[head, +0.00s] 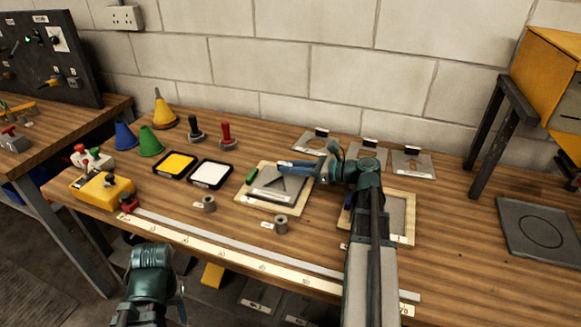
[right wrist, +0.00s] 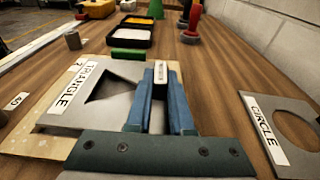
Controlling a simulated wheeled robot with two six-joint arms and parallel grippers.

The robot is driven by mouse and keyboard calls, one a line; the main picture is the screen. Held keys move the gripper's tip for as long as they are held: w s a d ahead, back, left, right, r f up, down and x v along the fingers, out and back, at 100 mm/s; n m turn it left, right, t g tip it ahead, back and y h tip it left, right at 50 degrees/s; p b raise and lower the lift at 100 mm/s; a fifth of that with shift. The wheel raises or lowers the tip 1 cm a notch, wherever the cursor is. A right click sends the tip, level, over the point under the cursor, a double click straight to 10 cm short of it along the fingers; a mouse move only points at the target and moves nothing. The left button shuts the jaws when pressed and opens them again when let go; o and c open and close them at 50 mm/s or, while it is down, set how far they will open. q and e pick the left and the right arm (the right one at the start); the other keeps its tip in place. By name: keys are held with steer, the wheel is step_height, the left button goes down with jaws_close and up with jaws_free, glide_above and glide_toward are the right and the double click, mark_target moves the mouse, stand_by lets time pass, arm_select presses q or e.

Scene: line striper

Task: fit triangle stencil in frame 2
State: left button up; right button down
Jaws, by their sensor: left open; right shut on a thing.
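The triangle stencil (head: 265,185) is a grey plate with a dark triangular cut-out and a TRIANGLE label, which reads clearly in the right wrist view (right wrist: 112,105). It lies over the pale wooden frame 2 (head: 262,207), whose rim shows on the left in the right wrist view (right wrist: 40,135). I cannot tell whether the plate sits fully down in it. My right gripper (head: 290,164) is shut on the stencil's upright tab (right wrist: 159,78) at its back edge. My left gripper (head: 181,296) is open and empty, low at the front edge of the bench.
A second wooden frame (head: 402,216) is partly behind my right arm. The circle stencil (right wrist: 280,130) and other plates (head: 413,163) lie at the back. A long ruler (head: 230,254) runs along the front.

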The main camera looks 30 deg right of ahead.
steer(key=shift+f+b, duration=0.35)
steer(key=shift+f, duration=0.1)
steer(key=shift+s+a+f+b, duration=0.3)
steer(key=shift+f+b, duration=0.15)
steer(key=shift+b, duration=0.25)
steer(key=shift+a, duration=0.15)
stand_by(1.0)
steer(key=shift+w+r+p, duration=0.1)
steer(key=shift+r+p, duration=0.2)
steer(key=shift+p, duration=0.25)
steer(key=shift+r+p, duration=0.35)
steer(key=shift+r, duration=0.05)
steer(key=shift+w+d+r, duration=0.15)
steer(key=shift+w+d, duration=0.1)
steer(key=shift+d, duration=0.25)
stand_by(0.4)
steer(key=shift+f, duration=0.35)
stand_by(0.6)
